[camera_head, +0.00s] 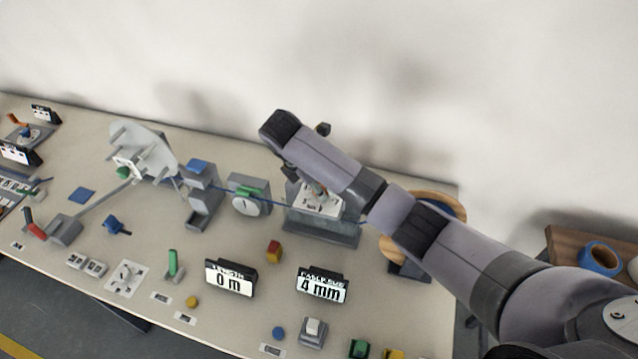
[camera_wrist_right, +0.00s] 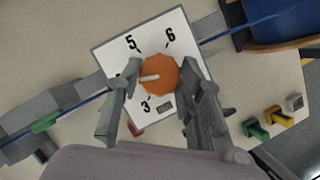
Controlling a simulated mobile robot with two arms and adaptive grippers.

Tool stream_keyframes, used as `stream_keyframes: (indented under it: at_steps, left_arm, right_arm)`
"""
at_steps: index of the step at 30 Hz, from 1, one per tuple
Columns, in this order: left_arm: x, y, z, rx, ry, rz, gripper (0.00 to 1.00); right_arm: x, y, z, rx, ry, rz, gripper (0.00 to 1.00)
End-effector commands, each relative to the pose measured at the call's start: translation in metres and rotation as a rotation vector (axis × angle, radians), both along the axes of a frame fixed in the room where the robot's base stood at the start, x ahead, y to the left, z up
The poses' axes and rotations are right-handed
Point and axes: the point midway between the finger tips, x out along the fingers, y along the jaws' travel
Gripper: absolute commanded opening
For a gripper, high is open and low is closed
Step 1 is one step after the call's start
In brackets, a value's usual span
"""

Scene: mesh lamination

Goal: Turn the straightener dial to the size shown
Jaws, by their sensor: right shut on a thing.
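The orange straightener dial (camera_wrist_right: 160,74) sits on a white plate (camera_wrist_right: 183,28) with the numbers 3, 5 and 6 visible. Its white pointer aims left, between 5 and 3, where a finger covers the plate's marking. My right gripper (camera_wrist_right: 158,88) is shut on the dial, a finger at each side. In the head view my right gripper (camera_head: 317,188) reaches down onto the white dial plate, and my arm hides most of the dial. A sign (camera_head: 322,285) reads 4 mm. My left gripper is not in view.
A blue cable (camera_head: 268,204) runs through the straightener between a round-faced green-topped device (camera_head: 249,195) and a wooden spool (camera_head: 395,248) on the right.

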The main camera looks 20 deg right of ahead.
Motion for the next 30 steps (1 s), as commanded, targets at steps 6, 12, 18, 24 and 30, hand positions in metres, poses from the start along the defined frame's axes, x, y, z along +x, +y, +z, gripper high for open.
stream_keyframes:
  at_steps: [6, 12, 18, 24, 30]
  left_arm:
    - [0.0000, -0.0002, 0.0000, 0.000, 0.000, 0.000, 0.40]
    - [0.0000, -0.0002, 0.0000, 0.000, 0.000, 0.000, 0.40]
    - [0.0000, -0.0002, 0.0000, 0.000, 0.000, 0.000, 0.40]
    - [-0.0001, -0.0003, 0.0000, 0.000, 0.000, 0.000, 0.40]
    - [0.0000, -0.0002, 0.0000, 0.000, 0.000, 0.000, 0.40]
  right_arm:
    - [0.0001, -0.0002, 0.0002, 0.000, -0.001, 0.016, 0.06]
    - [0.0001, -0.0002, 0.0002, 0.000, 0.000, 0.015, 0.06]
    - [0.0001, -0.0003, 0.0001, 0.000, -0.001, 0.014, 0.41]
    - [0.0001, -0.0002, 0.0001, 0.000, -0.001, 0.014, 0.53]
    - [0.0000, -0.0001, 0.0000, 0.000, -0.001, 0.014, 0.53]
